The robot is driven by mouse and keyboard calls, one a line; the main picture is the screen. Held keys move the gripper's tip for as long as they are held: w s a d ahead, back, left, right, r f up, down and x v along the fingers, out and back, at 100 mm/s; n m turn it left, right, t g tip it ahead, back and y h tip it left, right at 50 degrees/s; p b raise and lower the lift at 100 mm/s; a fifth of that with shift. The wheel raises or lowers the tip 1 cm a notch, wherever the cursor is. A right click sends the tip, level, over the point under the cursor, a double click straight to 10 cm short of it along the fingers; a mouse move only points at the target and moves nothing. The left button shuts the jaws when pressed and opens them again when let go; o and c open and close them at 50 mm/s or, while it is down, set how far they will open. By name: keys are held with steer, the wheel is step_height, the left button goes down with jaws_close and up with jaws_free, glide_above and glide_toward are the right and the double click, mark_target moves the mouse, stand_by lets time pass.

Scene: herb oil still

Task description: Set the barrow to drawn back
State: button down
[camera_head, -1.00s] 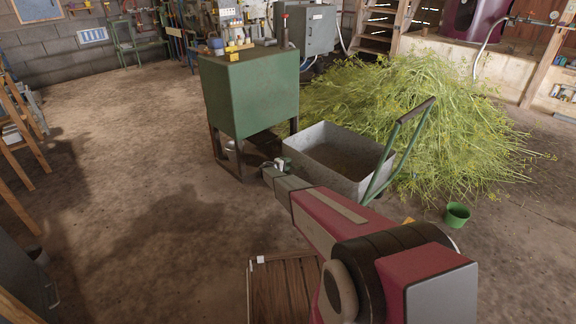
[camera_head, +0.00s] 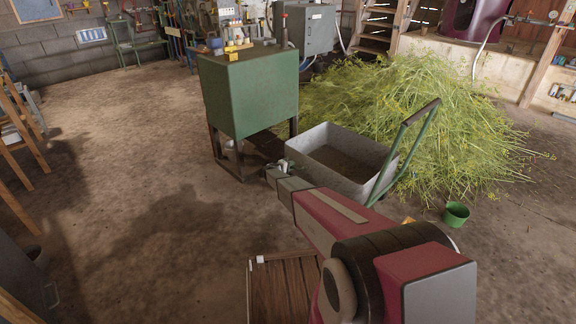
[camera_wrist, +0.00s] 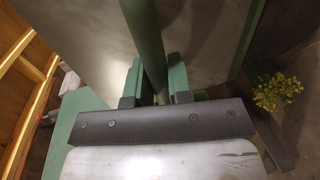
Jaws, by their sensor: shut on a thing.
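The barrow has a grey metal tray (camera_head: 350,187) and a green frame with a dark-gripped push handle (camera_head: 424,111) rising at its right. It stands on the floor in front of the herb heap. My gripper (camera_head: 280,168) is at the tray's near left end, low down. In the wrist view my gripper (camera_wrist: 155,88) is shut on a green bar (camera_wrist: 143,32), which runs between the two fingers. A grey surface, seemingly the tray, lies behind the bar. In the head view my own wrist partly hides the grip.
A green tank on legs (camera_head: 250,95) stands just left of the barrow. The cut herb heap (camera_head: 460,130) is close behind and right. A green bucket (camera_head: 456,215) stands at right, and a wooden crate (camera_head: 283,290) is at the front. Open floor lies to the left.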

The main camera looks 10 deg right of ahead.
steer(key=s+d, duration=0.2)
steer(key=s, duration=0.1)
steer(key=s+d, duration=0.3)
steer(key=s, duration=0.1)
steer(key=s+d, duration=0.2)
steer(key=s, duration=0.1)
steer(key=shift+s+d, duration=0.15)
steer(key=c, duration=1.1)
jaws_free()
steer(key=shift+s, duration=0.1)
steer(key=v, duration=1)
steer(key=shift+s+a, duration=0.15)
steer(key=shift+a, duration=0.15)
